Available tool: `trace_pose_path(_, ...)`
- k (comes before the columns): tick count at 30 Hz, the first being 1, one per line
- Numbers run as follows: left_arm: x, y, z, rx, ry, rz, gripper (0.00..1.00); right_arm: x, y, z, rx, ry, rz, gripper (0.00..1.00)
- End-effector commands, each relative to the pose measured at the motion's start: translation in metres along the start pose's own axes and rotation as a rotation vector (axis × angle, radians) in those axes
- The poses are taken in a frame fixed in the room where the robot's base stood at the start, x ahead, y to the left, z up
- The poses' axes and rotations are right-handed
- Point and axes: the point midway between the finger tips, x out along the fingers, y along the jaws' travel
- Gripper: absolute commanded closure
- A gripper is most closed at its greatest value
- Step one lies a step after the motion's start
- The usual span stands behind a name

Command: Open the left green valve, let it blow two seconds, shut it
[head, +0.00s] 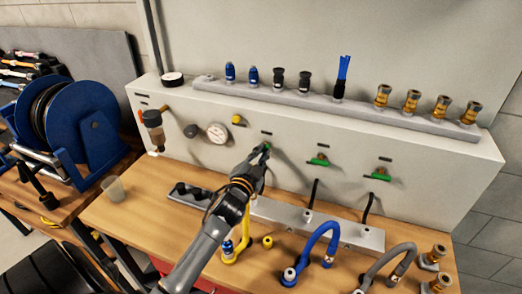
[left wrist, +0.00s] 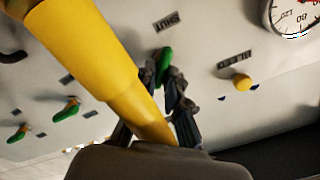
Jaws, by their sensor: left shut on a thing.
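The left green valve (head: 268,147) is on the front of the pale panel, mostly covered by my left gripper (head: 262,154) in the head view. In the left wrist view its green handle (left wrist: 165,62) shows between the fingertips of my left gripper (left wrist: 164,85), which is shut on it. A label reading SHUT (left wrist: 167,22) is beside the handle. I cannot tell exactly how far the handle is turned. My right gripper is in neither view.
Two more green valves, the middle (head: 318,160) and the right (head: 381,174), are along the panel. A yellow knob (head: 237,120) and gauge (head: 217,133) are left of the gripper. A yellow hose (left wrist: 95,60) crosses close to the wrist camera. Blue (head: 318,245) and grey hoses (head: 385,265) are on the bench.

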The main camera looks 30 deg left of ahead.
Motion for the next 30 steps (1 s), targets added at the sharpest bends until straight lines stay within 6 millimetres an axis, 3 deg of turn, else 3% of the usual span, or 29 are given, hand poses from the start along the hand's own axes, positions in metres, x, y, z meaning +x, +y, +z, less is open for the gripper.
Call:
trace_pose_path(18,0.000,0.003,0.000,0.564,0.001,0.002,1.00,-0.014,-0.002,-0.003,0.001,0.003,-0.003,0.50)
trace_pose_path(30,0.000,0.005,0.002,0.773,0.001,0.003,1.00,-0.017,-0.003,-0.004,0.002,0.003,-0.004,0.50)
